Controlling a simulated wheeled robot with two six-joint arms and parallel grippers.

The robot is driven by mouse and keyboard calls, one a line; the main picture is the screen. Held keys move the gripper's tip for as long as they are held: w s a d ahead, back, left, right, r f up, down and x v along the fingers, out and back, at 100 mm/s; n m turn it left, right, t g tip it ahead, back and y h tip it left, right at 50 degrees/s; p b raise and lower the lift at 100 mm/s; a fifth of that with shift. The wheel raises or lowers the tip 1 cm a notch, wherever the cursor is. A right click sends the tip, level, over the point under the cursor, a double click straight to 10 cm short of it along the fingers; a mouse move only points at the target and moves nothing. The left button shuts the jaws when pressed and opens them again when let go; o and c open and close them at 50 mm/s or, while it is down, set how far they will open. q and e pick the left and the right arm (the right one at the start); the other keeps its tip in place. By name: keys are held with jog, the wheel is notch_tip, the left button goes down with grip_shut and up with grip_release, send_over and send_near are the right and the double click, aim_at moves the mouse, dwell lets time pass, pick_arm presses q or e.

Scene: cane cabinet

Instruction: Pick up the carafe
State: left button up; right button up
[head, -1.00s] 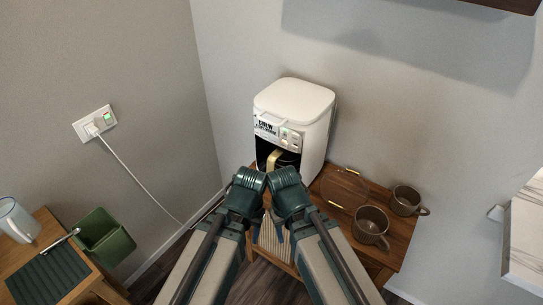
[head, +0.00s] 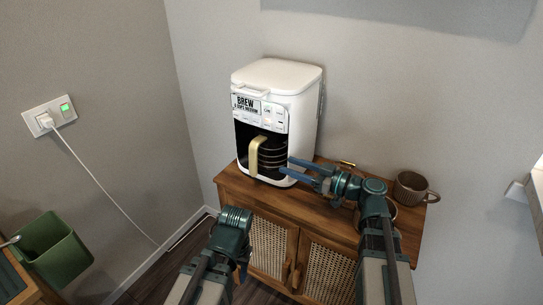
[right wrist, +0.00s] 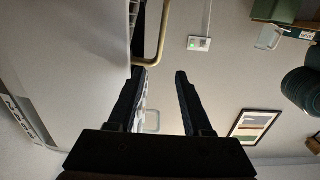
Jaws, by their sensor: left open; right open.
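The carafe (head: 272,155), dark glass with a gold handle, sits in the bay of the white coffee maker (head: 278,82) on the wooden cabinet. My right gripper (head: 284,165) is open and empty at the carafe's right front, its fingers pointing left toward the handle. In the right wrist view, the gold handle (right wrist: 162,28) is beyond the open right fingers (right wrist: 160,76), close to the left fingertip; I cannot tell whether they touch. My left gripper (head: 240,245) is low in front of the cabinet, apart from the carafe; its fingers are mostly hidden.
The cabinet top (head: 325,205) has cane doors (head: 270,245) below. A brown mug (head: 411,188) stands at its right end, and another is partly hidden behind my right arm. A green bin (head: 52,250) is at lower left. A plugged cord (head: 95,175) hangs on the left wall.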

aim_at(268, 148)
jog(key=x, duration=0.8)
jog(key=shift+w+r, duration=0.2)
jog(key=shift+w, duration=0.05)
jog(key=shift+a, duration=0.2)
jog(key=x, duration=0.5)
jog(key=shift+s+a+r, duration=0.1)
jog(key=shift+s+a, duration=0.05)
jog(key=shift+a, duration=0.05)
jog(key=shift+c, duration=0.3)
grip_shut()
dwell(0.6)
